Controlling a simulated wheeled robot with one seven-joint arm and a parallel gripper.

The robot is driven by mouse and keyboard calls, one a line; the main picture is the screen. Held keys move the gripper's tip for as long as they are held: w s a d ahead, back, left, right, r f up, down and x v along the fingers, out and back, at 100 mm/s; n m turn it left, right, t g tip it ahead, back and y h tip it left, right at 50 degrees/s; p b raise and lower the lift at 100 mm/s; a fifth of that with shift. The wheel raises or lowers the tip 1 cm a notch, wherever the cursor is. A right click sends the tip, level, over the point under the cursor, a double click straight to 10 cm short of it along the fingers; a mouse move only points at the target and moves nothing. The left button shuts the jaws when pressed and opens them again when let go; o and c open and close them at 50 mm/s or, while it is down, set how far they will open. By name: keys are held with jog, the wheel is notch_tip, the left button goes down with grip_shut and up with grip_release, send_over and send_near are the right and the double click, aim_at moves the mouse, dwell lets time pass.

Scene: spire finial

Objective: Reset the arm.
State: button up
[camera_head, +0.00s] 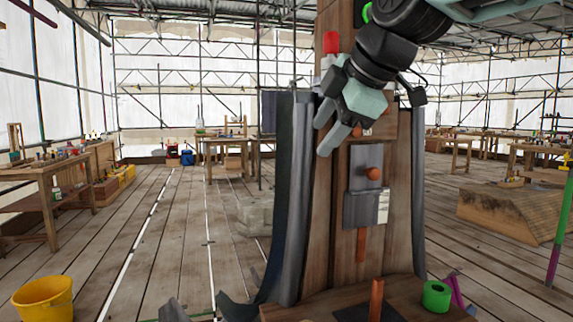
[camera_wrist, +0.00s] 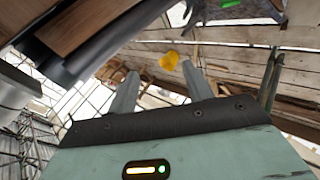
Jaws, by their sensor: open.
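My gripper (camera_head: 329,126) is in front of the upper part of a wooden spire post (camera_head: 318,190), its fingers pointing down and to the left. In the wrist view its two fingers (camera_wrist: 158,88) are spread apart with nothing between them that it holds. A yellow bucket (camera_wrist: 169,60) shows far off beyond the fingertips. The post has grey sheet cladding along its sides and a grey metal plate (camera_head: 363,160) with an orange-brown knob on its front. A red-topped item (camera_head: 331,43) stands behind my gripper. Part of the post is hidden by my arm.
The post rises from a wooden base with a green roll (camera_head: 436,296) on its right. The yellow bucket (camera_head: 44,299) stands on the plank floor at front left. Workbenches (camera_head: 45,185) line the left and back. A green and purple pole (camera_head: 561,220) stands at right. Left floor is mostly clear.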

jog(key=s+f+m+g+h, duration=0.15)
jog(key=s+f+m, duration=0.25)
jog(key=s+f, duration=0.45)
jog(key=s+f+m+g+h, duration=0.1)
jog(key=s+f+m+g, duration=0.35)
jog(key=f, duration=0.75)
jog(key=s+d+f+m+g+h, duration=0.1)
jog(key=s+d+f+m, duration=0.1)
jog(key=s+d+f, duration=0.35)
jog(key=s+d+f+m+h, duration=0.1)
jog(key=s+d+f+m, duration=0.15)
jog(key=s+f, duration=0.55)
notch_tip(320, 180, up, 15)
jog(key=p, duration=1.2)
jog(key=shift+s+a+f+p, duration=0.2)
jog(key=shift+s+p, duration=0.1)
jog(key=shift+p, duration=0.1)
